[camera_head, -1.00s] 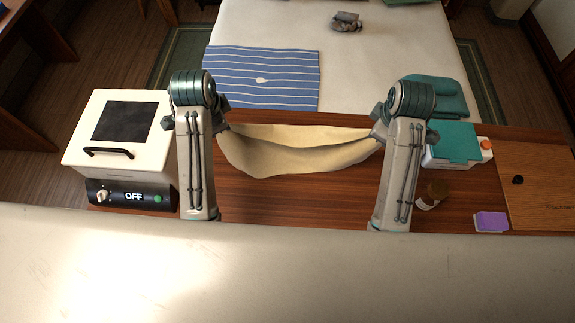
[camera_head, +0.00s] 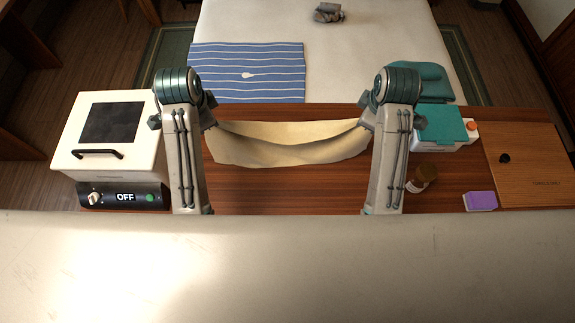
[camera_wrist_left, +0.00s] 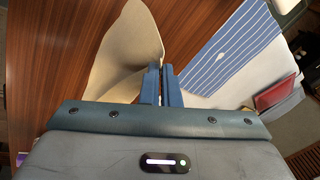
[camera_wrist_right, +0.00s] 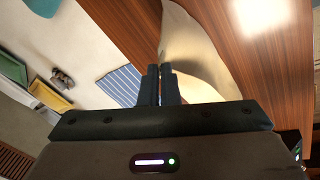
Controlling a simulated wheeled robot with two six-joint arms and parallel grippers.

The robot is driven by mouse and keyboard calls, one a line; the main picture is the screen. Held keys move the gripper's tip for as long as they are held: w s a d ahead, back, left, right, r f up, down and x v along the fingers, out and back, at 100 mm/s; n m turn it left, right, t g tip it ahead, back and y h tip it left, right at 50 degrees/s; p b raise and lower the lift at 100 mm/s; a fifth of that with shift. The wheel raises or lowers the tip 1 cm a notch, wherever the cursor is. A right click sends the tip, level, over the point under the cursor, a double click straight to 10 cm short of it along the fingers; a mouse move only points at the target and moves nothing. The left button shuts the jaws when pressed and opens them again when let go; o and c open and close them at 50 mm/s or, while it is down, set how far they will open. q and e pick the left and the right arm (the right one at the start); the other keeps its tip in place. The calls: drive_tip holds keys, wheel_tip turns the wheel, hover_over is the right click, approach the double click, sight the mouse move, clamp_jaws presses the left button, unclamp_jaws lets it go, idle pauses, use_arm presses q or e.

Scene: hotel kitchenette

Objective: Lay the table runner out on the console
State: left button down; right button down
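The cream table runner (camera_head: 285,150) hangs between my two grippers above the wooden console (camera_head: 270,188), sagging in the middle, with its lower edge towards me. My left gripper (camera_wrist_left: 162,70) is shut on one far corner of the runner, which also shows in the left wrist view (camera_wrist_left: 122,55). My right gripper (camera_wrist_right: 162,70) is shut on the other far corner, and the runner shows beside it in the right wrist view (camera_wrist_right: 190,50). In the head view my wrists partly hide both fingertips. I cannot tell whether the lower edge touches the console.
A white appliance (camera_head: 110,135) marked OFF stands at the left. At the right are a teal-topped box (camera_head: 440,125), a brown jar (camera_head: 422,178), a purple block (camera_head: 480,201) and a wooden board (camera_head: 535,165). A bed with a blue striped cloth (camera_head: 245,75) lies beyond.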

use_arm(q)
drive_tip(key=shift+w, duration=0.1)
use_arm(e)
drive_tip(key=shift+w, duration=0.1)
idle(0.3)
use_arm(q)
drive_tip(key=shift+w, duration=0.1)
use_arm(e)
drive_tip(key=shift+w, duration=0.1)
